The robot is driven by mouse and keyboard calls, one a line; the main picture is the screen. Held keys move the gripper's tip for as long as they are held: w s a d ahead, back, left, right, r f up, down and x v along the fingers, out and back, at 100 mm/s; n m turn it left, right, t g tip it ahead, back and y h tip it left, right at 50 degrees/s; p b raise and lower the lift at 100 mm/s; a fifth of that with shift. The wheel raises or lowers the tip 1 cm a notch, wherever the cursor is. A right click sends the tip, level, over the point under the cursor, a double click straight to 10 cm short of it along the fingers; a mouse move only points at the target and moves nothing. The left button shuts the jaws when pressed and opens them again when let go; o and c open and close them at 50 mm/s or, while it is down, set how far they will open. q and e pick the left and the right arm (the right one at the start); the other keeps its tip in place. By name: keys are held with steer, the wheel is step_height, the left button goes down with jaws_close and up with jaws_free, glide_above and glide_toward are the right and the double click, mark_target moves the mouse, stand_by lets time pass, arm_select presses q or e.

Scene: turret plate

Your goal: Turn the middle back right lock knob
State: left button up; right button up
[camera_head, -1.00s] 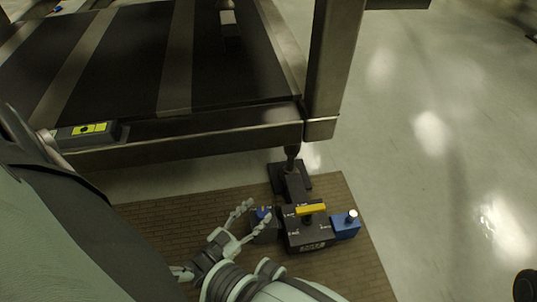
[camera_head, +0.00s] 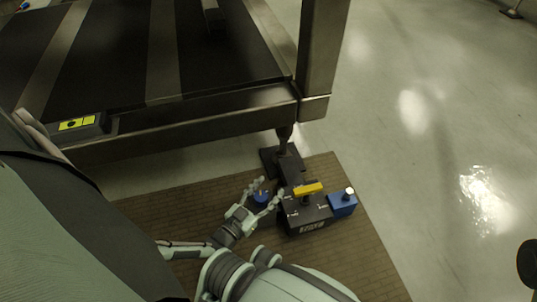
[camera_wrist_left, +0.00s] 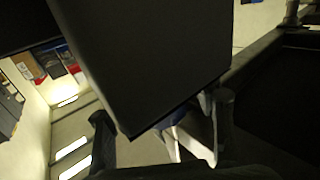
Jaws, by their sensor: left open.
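A dark turret lock unit stands on the brown mat. It has a black box (camera_head: 308,213) with a yellow handle (camera_head: 308,189) on top. A blue block with a silver knob (camera_head: 348,193) is on its right, and a blue knob (camera_head: 261,197) is on its left. I cannot tell from labels which knob is the middle back right one. My left gripper (camera_head: 268,190) is open at the left knob, its fingers on either side of it in the picture; contact is unclear. In the left wrist view a large dark box face (camera_wrist_left: 150,55) hides much, with pale finger parts below it. My right gripper is out of view.
A metal-framed platform (camera_head: 200,115) with dark panels and a post (camera_head: 322,50) stands behind the unit. The brown mat (camera_head: 345,255) lies under the unit. The shiny floor (camera_head: 430,150) to the right is clear nearby.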

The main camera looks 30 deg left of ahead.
arm_select(q)
steer(key=shift+w, duration=0.3)
steer(key=c, duration=1.3)
